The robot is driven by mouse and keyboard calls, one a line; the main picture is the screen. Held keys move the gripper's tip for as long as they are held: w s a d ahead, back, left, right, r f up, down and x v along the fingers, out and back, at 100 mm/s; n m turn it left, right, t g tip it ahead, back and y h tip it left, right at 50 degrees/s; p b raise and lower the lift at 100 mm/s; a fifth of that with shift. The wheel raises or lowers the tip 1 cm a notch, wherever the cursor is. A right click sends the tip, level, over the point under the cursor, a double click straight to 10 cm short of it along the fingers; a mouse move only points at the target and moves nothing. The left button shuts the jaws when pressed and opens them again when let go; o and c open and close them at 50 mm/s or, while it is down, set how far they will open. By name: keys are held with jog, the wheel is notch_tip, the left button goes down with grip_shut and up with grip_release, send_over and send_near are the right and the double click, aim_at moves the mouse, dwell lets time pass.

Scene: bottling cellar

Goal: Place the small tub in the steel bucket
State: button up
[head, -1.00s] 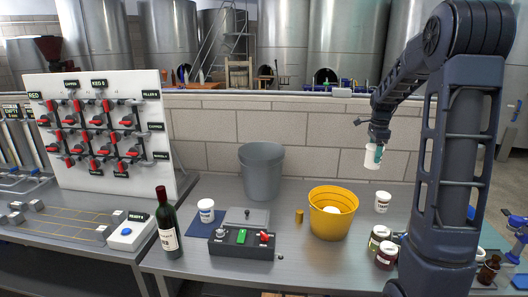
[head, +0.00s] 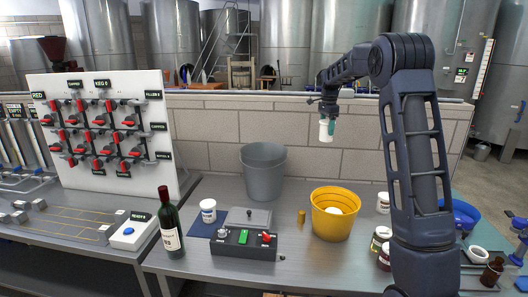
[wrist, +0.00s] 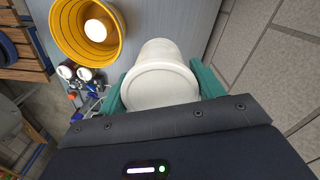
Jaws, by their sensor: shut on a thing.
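My gripper (head: 328,116) is shut on a small white tub (head: 326,131) and holds it high above the table, in front of the block wall. In the wrist view the tub (wrist: 160,82) sits between the two green fingers (wrist: 160,92), its round end facing the camera. The grey steel bucket (head: 263,172) stands upright at the back of the table, lower than the tub and to its left. I cannot see the bucket's floor.
A yellow bucket (head: 316,213) with a white thing inside stands right of the steel bucket. A control box (head: 243,243), a wine bottle (head: 169,224) and a white tub (head: 208,208) on a blue mat are in front. Jars (head: 380,238) stand near my arm.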

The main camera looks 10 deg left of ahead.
jog(key=w+a+f+n, duration=0.1)
jog(key=w+a+n, duration=0.2)
jog(key=a, duration=1.2)
jog(key=w+a+f+n, duration=0.1)
jog(key=w+a+n, duration=0.1)
jog(key=a, duration=1.2)
jog(key=shift+w+a+f, duration=0.1)
jog(key=shift+w+f, duration=0.05)
jog(key=shift+f, duration=15.35)
jog(key=shift+f, duration=0.1)
jog(key=o, duration=1.3)
jog(key=shift+f, duration=0.1)
notch_tip(320, 180, up, 12)
jog(key=shift+r, duration=0.15)
